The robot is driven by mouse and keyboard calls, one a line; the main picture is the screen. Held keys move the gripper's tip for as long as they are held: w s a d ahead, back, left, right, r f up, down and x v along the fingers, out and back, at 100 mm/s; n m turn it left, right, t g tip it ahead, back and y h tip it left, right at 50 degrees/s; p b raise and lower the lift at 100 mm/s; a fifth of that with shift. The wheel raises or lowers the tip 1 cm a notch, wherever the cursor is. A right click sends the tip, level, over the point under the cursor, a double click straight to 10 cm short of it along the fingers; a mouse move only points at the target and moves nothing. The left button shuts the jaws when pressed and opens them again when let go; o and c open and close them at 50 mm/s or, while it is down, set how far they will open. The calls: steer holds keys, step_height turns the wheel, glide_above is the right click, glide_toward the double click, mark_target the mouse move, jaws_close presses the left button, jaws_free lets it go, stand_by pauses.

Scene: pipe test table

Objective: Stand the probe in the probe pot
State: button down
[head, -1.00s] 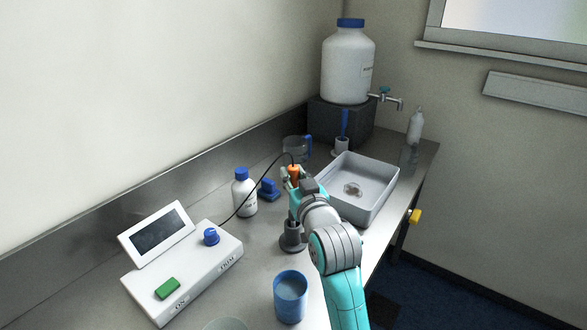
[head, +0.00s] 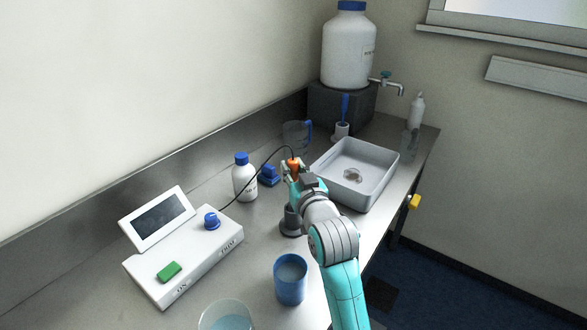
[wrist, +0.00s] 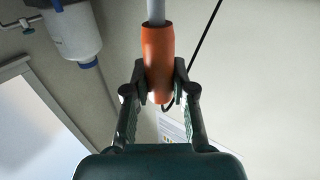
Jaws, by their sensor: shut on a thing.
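The probe (head: 294,163) has an orange handle and a thin black cable. My gripper (head: 293,172) is shut on its handle above the bench. In the wrist view, which is upside down, the orange handle (wrist: 158,62) sits between the two fingertips (wrist: 158,85). Its grey shaft (wrist: 156,12) points away from the cable end, downward in the room. The shaft's tip is out of that view. A dark grey pot on a round base (head: 291,222), likely the probe pot, stands just below my gripper in the head view. My wrist partly covers it, and its opening is hidden.
A white meter (head: 185,250), white bottle (head: 244,182) and blue object (head: 269,175) stand left. A blue cup (head: 290,282) and glass beaker (head: 227,318) are in front. A grey tray (head: 375,200) lies right.

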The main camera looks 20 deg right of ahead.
steer(key=shift+f, duration=0.6)
stand_by(0.3)
steer(key=c, duration=0.9)
jaws_free()
steer(key=shift+s, duration=0.1)
steer(key=s, duration=1.2)
